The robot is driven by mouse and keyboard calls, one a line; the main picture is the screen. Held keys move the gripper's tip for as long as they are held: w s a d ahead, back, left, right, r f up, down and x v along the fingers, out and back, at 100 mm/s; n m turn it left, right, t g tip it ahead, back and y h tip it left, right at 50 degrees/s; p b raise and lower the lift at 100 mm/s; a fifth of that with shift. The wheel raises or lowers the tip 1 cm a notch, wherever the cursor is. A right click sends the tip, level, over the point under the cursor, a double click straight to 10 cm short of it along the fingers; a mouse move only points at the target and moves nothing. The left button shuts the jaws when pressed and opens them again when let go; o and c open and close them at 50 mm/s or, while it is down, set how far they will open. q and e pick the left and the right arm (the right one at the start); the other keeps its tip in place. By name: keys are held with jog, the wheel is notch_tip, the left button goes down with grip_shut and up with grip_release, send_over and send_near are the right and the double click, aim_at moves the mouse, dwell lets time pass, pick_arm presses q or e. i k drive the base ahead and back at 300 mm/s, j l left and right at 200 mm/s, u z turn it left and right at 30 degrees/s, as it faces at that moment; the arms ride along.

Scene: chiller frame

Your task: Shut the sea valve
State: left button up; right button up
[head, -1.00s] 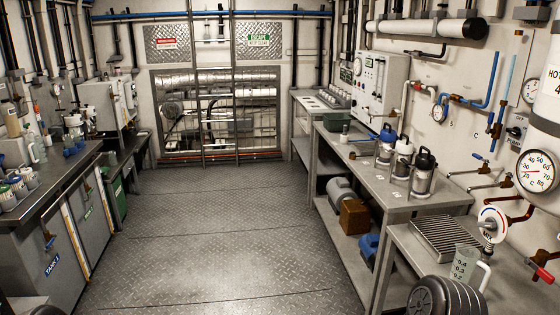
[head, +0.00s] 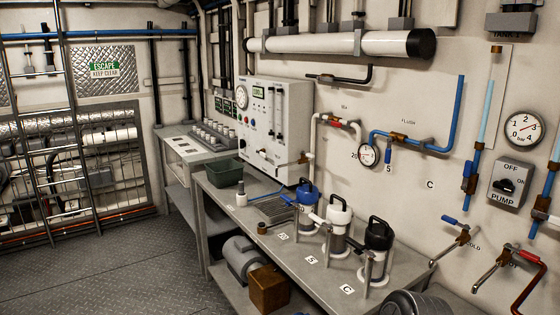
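The sea valve (head: 335,122) is on a white pipe on the back wall, just under a small label that seems to read SEA. Its red handle lies roughly along the short horizontal run of that pipe. A small round gauge (head: 368,155) sits below and right of the valve. Neither of my grippers shows, and nothing touches the valve.
A steel bench (head: 225,193) stands below the valve, holding blue-, white- and black-topped filter housings (head: 338,225). A blue flush pipe (head: 412,143) runs to the right. A pump switch box (head: 510,182) is farther right. Open floor (head: 100,270) lies at left.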

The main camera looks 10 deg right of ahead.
aim_at(332, 124)
jog(key=i+l+z, duration=0.1)
jog(key=i+z, duration=0.6)
jog(key=i+j+z, duration=0.1)
jog(key=i+z, duration=0.25)
jog(key=k+u, duration=0.1)
jog(key=u, duration=0.15)
jog(key=i+j, duration=0.1)
jog(key=j, duration=0.25)
jog(key=i+j+u, duration=0.1)
jog(key=j, duration=0.3)
jog(key=i+j, duration=0.15)
jog(key=j, duration=0.2)
jog(key=i+j+u, duration=0.1)
jog(key=j, duration=0.25)
jog(key=i+j, duration=0.15)
jog(key=j, duration=0.2)
jog(key=i+j+u, duration=0.1)
jog(key=j, duration=0.25)
